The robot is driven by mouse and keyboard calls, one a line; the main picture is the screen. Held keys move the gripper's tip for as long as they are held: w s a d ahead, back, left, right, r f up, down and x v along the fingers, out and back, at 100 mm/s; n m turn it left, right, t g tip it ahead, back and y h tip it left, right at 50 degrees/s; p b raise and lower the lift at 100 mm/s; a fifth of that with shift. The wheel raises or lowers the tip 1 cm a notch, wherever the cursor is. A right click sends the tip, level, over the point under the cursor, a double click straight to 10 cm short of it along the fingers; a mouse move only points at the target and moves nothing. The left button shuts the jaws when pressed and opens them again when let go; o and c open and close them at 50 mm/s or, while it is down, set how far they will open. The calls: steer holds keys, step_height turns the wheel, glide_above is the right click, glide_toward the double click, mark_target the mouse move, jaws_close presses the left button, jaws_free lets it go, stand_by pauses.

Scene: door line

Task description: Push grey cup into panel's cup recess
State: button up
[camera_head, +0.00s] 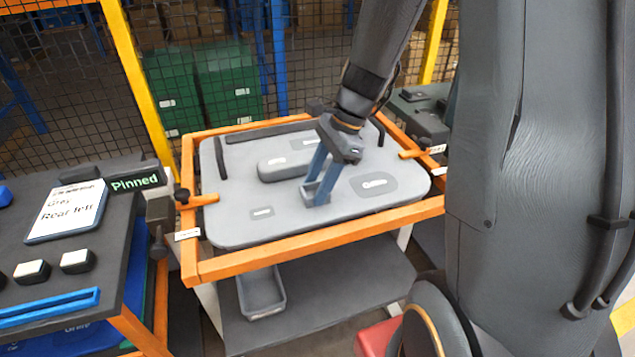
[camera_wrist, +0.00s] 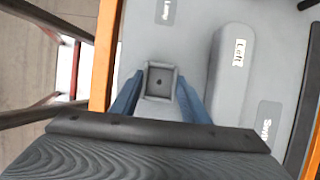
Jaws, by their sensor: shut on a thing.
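The light grey door panel (camera_head: 235,225) lies flat in an orange frame, with grey label patches and a raised armrest block (camera_head: 285,166) on it. The armrest block also shows in the wrist view (camera_wrist: 231,75), marked "Left". My gripper (camera_head: 315,196) points down over the panel's near middle part, its two blue fingers shut on the small square grey cup (camera_wrist: 160,68). The cup is open at the top, with a dark spot in its floor. The fingers hold it from two sides. The recess under it is hidden, and I cannot tell how deep the cup sits.
Orange clamps (camera_head: 203,199) and (camera_head: 413,154) hold the panel's sides. A dark side table (camera_head: 105,225) at left bears a card (camera_head: 66,210) and a "Pinned" sign (camera_head: 136,182). A grey bin (camera_head: 262,292) sits on the lower shelf. Mesh fencing stands behind.

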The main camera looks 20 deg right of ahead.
steer(key=o, duration=1.2)
steer(key=shift+o, duration=0.2)
steer(key=shift+r, duration=0.1)
steer(key=b+v, duration=0.1)
steer(key=v, duration=0.6)
steer(key=shift+d+r, duration=0.25)
